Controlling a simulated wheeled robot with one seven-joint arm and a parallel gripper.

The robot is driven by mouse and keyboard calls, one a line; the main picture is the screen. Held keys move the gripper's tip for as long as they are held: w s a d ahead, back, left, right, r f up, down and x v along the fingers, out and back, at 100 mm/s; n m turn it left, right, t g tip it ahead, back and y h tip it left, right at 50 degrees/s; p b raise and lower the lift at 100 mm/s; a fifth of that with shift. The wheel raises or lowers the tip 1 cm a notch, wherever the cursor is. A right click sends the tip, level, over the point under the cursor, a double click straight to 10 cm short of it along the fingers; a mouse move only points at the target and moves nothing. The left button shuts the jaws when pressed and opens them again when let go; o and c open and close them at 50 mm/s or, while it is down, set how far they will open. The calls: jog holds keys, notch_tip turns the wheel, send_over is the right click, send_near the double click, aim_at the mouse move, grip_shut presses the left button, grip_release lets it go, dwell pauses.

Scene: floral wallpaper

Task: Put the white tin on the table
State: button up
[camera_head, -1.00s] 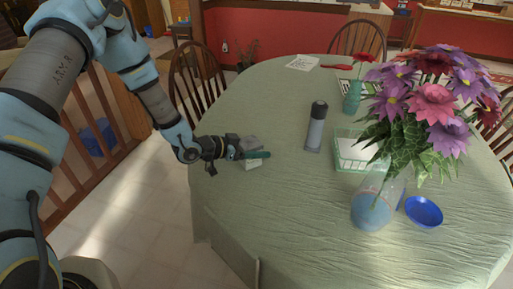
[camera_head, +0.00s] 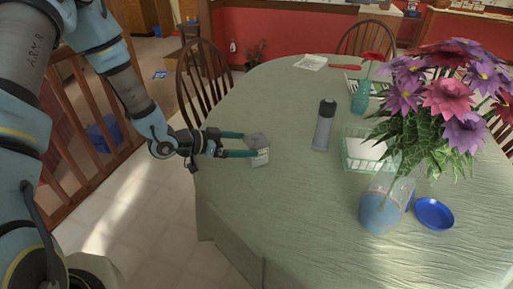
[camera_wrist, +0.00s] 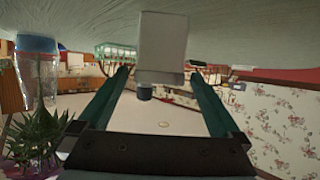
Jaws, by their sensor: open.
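The white tin (camera_head: 258,155) has a grey top and stands upright on the green-covered table (camera_head: 300,215), near its left edge. My gripper (camera_head: 248,145) is open and level, coming in from the left. Its two teal fingers point at the tin, with their tips close to its near side. The wrist view is upside down; there the tin (camera_wrist: 163,45) hangs from the tabletop (camera_wrist: 85,22), centred ahead of the open gripper (camera_wrist: 160,74). I cannot tell whether a fingertip touches it.
To the right stand a grey bottle (camera_head: 324,126), a green basket (camera_head: 360,165), a flower vase (camera_head: 380,203) and a blue bowl (camera_head: 434,213). A wooden chair (camera_head: 200,72) is behind the arm. The front of the table is clear.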

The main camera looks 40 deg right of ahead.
jog(key=shift+v, duration=2.2)
jog(key=w+a+r+n+t+y, duration=0.2)
jog(key=w+a+n+t+y, duration=0.2)
jog(key=w+a, duration=0.45)
jog(key=w+a+r+n+t+y, duration=0.2)
jog(key=w+a+n+t+y, duration=0.3)
jog(key=a, duration=0.7)
jog(key=s+a+r+n+g+y, duration=0.1)
jog(key=a+r+n+y, duration=0.1)
jog(key=a, duration=0.4)
jog(key=s+a+r+n+g+y, duration=0.1)
jog(key=a+r+n, duration=0.15)
jog(key=a, duration=0.25)
jog(key=s+a+r+n+g+y, duration=0.1)
jog(key=s+a+r+n+g, duration=0.1)
jog(key=s+a+n, duration=0.3)
jog(key=s+a+r, duration=0.1)
jog(key=s+a, duration=0.1)
jog(key=s, duration=0.2)
jog(key=shift+s+n+g, duration=0.2)
jog(key=shift+n+g, duration=0.1)
jog(key=shift+n, duration=0.05)
